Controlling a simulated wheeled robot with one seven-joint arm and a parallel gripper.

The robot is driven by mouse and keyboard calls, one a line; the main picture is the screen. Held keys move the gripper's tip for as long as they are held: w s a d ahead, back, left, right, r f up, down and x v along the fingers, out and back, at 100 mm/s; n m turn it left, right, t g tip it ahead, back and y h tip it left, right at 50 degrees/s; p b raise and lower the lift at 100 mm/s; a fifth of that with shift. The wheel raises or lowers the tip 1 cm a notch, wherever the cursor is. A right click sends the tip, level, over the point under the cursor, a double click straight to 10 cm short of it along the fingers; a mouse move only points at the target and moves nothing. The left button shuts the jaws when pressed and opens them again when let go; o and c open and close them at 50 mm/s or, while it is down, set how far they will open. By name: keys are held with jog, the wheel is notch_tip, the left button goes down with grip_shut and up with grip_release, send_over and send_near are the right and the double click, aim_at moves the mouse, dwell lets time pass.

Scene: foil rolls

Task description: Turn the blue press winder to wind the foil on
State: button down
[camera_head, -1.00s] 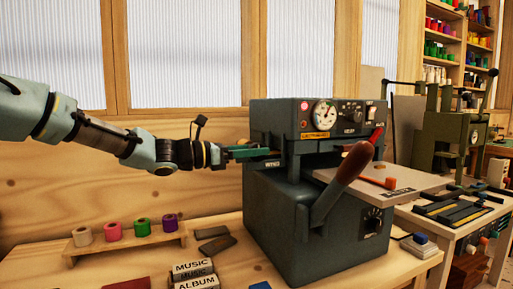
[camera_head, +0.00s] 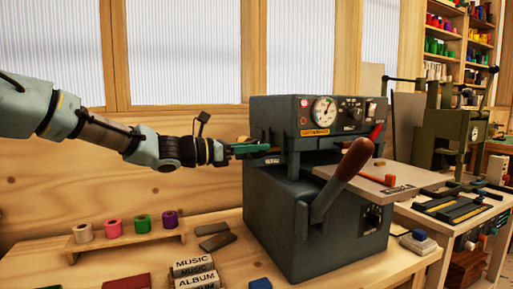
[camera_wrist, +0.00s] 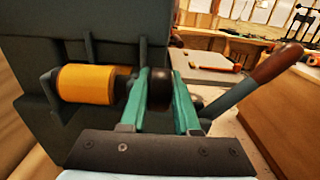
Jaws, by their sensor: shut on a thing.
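The dark blue-grey press (camera_head: 275,215) stands on the wooden bench, with a gauge and a red light on its head. My gripper (camera_head: 255,149) reaches it from the left, at the side of the press head. In the wrist view, its two green fingers (camera_wrist: 160,95) are shut on the dark round winder knob (camera_wrist: 160,88), one finger on each side. A gold-orange foil roll (camera_wrist: 88,84) sits on the same shaft, to the left of the knob and against the press body. The far side of the knob is hidden.
A wooden rack (camera_head: 125,243) with cream, pink, green and purple rolls stands at left. Type blocks (camera_head: 195,268) lie in front of the press. The press lever with a red-brown handle (camera_head: 353,160) sticks out at front right. A second green press (camera_head: 445,135) stands behind.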

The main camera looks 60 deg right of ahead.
jog(key=shift+r+p, duration=0.15)
jog(key=shift+p, duration=0.3)
jog(key=shift+r+t+y+p, duration=0.2)
jog(key=shift+t+y+p, duration=0.1)
jog(key=shift+p, duration=0.8)
jog(key=p, duration=0.2)
jog(key=t+y+p, duration=0.1)
jog(key=p, duration=0.2)
jog(key=shift+s+r, duration=0.1)
jog(key=shift+r, duration=0.15)
jog(key=t+y+p, duration=0.1)
jog(key=y+p, duration=0.1)
jog(key=p, duration=0.5)
jog(key=shift+d, duration=0.1)
jog(key=t+p, duration=0.1)
jog(key=p, duration=0.1)
jog(key=y+p, duration=0.1)
jog(key=p, duration=0.1)
jog(key=shift+s+f+t+y, duration=0.1)
jog(key=shift+f+t+y, duration=0.2)
jog(key=shift+t, duration=0.1)
jog(key=shift+s+d+f+t+y+p, duration=0.1)
jog(key=shift+d+f+t+y+p, duration=0.1)
jog(key=shift+t+y+p, duration=0.6)
jog(key=shift+f+t+y, duration=0.2)
jog(key=shift+t+y, duration=0.6)
jog(key=shift+y, duration=0.5)
jog(key=shift+a, duration=0.1)
